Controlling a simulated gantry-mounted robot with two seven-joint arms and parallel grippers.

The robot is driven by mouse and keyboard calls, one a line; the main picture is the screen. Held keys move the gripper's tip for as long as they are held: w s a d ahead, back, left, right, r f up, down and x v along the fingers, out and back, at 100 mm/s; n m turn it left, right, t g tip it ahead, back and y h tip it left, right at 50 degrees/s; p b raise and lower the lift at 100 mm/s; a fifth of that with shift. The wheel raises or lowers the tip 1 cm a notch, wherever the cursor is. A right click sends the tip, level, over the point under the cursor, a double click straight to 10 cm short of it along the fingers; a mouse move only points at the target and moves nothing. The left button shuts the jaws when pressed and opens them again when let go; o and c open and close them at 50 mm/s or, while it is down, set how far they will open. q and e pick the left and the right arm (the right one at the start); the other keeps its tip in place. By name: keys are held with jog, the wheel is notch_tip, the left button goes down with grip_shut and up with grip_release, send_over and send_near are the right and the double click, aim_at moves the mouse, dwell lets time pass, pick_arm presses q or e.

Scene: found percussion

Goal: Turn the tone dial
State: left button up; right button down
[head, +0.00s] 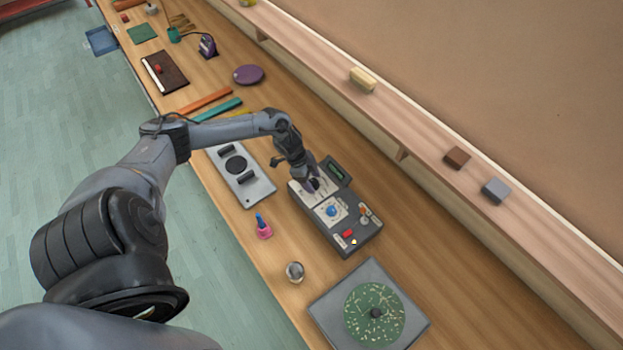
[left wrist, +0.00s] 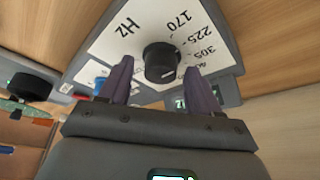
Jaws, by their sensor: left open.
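The tone dial is a black round knob (left wrist: 162,60) on a white plate marked "Hz" with numbers including 170, 225 and 305, in the left wrist view. In the head view it is mostly hidden by my left gripper (head: 312,186), over the upper white plate of the dark grey control box (head: 345,243). My left gripper is open. In the left wrist view its two purple fingers appear on either side of the knob; I cannot tell if they touch it. My right gripper is not in view.
The box also carries a blue knob (head: 332,211), a red button (head: 348,233) and a small screen (head: 335,170). A grey plate with a green disc (head: 372,305), a pink-based bottle (head: 263,228) and a metallic ball (head: 294,271) are nearby. A wall shelf (head: 420,125) runs behind.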

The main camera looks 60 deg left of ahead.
pick_arm(q)
jog(key=shift+c, duration=0.4)
jog(key=c, duration=0.9)
jog(key=m+b, duration=0.2)
jog(key=m+g+h+b, duration=0.1)
jog(key=b, duration=0.2)
jog(key=shift+w+f+m, duration=0.15)
jog(key=shift+w+m, duration=0.05)
jog(key=shift+m, duration=0.2)
jog(key=shift+c, duration=0.2)
jog(key=shift+a+r+m+g+b, duration=0.15)
jog(key=shift+m+g+b, duration=0.25)
jog(key=shift+m+b, duration=0.7)
jog(key=shift+r, duration=0.1)
jog(key=o, duration=1)
